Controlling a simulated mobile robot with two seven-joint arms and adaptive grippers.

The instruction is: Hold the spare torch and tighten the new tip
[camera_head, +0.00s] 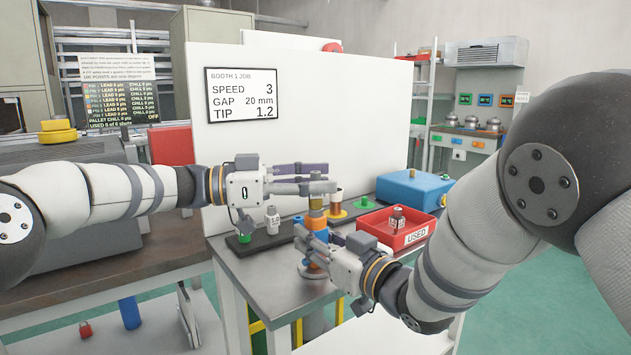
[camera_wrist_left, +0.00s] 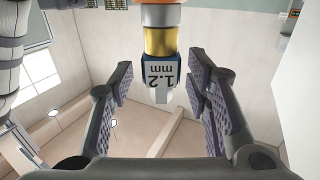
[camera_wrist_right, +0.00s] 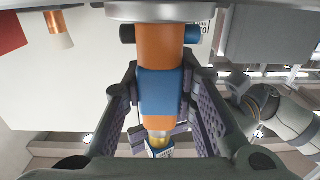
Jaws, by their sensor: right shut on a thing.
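The spare torch, orange with a blue band (camera_wrist_right: 160,92), stands upright at the bench's front; its orange neck also shows in the head view (camera_head: 316,222). My right gripper (camera_head: 314,244) is shut on the torch at the blue band. The new tip (camera_wrist_left: 160,72), labelled 1.2 mm, is at the torch's end below a brass collar (camera_wrist_left: 159,41). My left gripper (camera_head: 328,179) is at the torch's top, its open fingers on either side of the tip with gaps in the left wrist view. The tip is mostly hidden in the head view.
A red USED tray (camera_head: 427,229) holds a dark tip (camera_head: 397,218). A black holder (camera_head: 258,242) with a grey tip (camera_head: 272,220) stands left of the torch. A blue box (camera_head: 440,186) is behind the tray. A white panel (camera_head: 300,95) closes the bench's back.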

